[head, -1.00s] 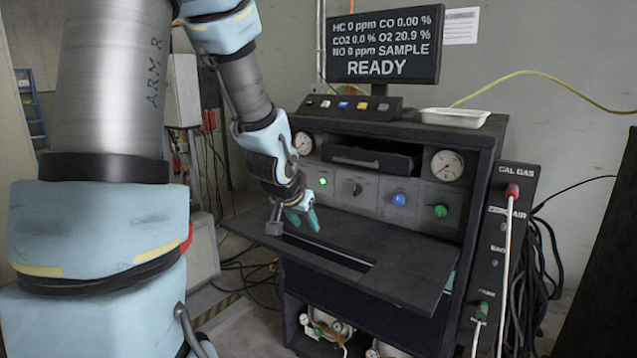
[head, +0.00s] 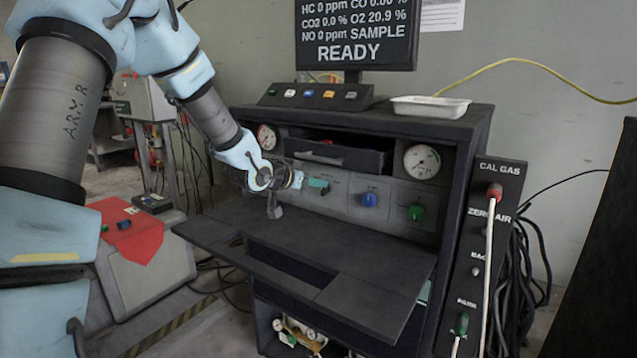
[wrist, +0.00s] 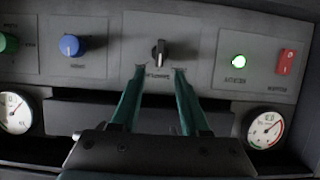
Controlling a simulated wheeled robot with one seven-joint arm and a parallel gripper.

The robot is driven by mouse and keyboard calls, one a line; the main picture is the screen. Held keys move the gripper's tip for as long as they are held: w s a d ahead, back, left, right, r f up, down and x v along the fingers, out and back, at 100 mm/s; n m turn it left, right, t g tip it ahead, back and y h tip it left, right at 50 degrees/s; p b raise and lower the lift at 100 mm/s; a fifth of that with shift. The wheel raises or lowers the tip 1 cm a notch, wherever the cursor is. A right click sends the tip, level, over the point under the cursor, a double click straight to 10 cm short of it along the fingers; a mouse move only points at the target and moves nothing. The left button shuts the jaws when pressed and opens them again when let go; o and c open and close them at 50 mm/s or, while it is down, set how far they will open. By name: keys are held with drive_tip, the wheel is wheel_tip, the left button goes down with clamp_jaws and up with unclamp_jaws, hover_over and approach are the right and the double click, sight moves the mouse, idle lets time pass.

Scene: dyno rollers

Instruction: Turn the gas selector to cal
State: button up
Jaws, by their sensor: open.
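A black pointer knob (wrist: 160,52), apparently the gas selector, sits on the grey panel in the wrist view, its bar roughly vertical there. The label beside it is too small and upside down to read. My gripper (wrist: 157,72) is open, and its two teal fingers reach toward the panel with tips to either side of the knob, just below it in the picture. I see no grip on the knob, and cannot tell the remaining depth gap. In the head view my gripper (head: 318,186) is at the panel and hides the knob. The screen (head: 356,35) reads SAMPLE and READY.
A blue knob (head: 369,199) and a green knob (head: 416,211) lie right of my gripper. A green light (wrist: 239,61) and a red switch (wrist: 287,62) also sit on the panel. A drawer (head: 338,155) is above, and a dark shelf (head: 300,262) juts out below.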

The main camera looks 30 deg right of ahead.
sight(325, 189)
drive_tip(key=shift+x, duration=2.05)
drive_tip(key=shift+s, duration=0.1)
drive_tip(key=shift+c, duration=0.2)
clamp_jaws()
